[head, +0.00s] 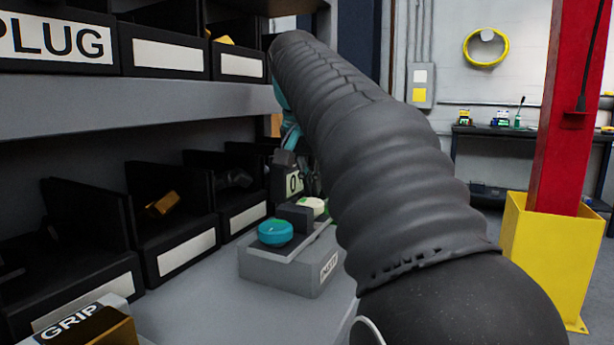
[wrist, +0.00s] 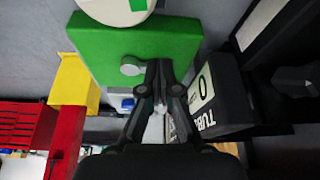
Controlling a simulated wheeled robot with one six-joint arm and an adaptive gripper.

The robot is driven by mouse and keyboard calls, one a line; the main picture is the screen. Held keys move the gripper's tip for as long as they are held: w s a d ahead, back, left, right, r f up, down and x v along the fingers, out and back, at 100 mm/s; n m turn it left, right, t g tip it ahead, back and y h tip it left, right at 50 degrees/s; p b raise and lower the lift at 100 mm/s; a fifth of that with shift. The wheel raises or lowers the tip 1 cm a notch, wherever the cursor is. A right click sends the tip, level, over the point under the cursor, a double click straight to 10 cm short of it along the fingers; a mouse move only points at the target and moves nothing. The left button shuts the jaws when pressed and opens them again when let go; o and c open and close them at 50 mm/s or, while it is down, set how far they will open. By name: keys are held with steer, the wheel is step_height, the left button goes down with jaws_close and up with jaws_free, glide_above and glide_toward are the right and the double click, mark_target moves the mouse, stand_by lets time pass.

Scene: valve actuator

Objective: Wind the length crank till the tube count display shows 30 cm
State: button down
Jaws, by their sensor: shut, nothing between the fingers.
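The tube count display (wrist: 203,92) is a dark box with a pale window and part of a "TUB" label, right of my gripper in the wrist view. Its window reads 0, and the display (head: 293,183) also shows a 0 in the head view, partly cut off by my arm. My gripper (wrist: 161,68) is shut and empty, its tips over the lower edge of a green block (wrist: 135,42). A small grey round knob (wrist: 130,65) is just left of the tips. I cannot tell whether it is part of the length crank, or whether the tips touch anything.
A grey box (head: 290,265) with a teal knob (head: 275,232) stands on the shelf. Black bins (head: 180,225) line the shelf to the left. A red post (head: 570,110) in a yellow base (head: 550,250) stands at right. My arm hides much of the middle.

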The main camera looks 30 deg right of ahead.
steer(key=shift+w+d+r, duration=0.1)
steer(key=shift+w+d, duration=0.6)
steer(key=shift+d, duration=0.05)
steer(key=shift+w+d+m+p, duration=0.1)
steer(key=shift+w+m+p, duration=0.15)
steer(key=shift+m+p, duration=0.45)
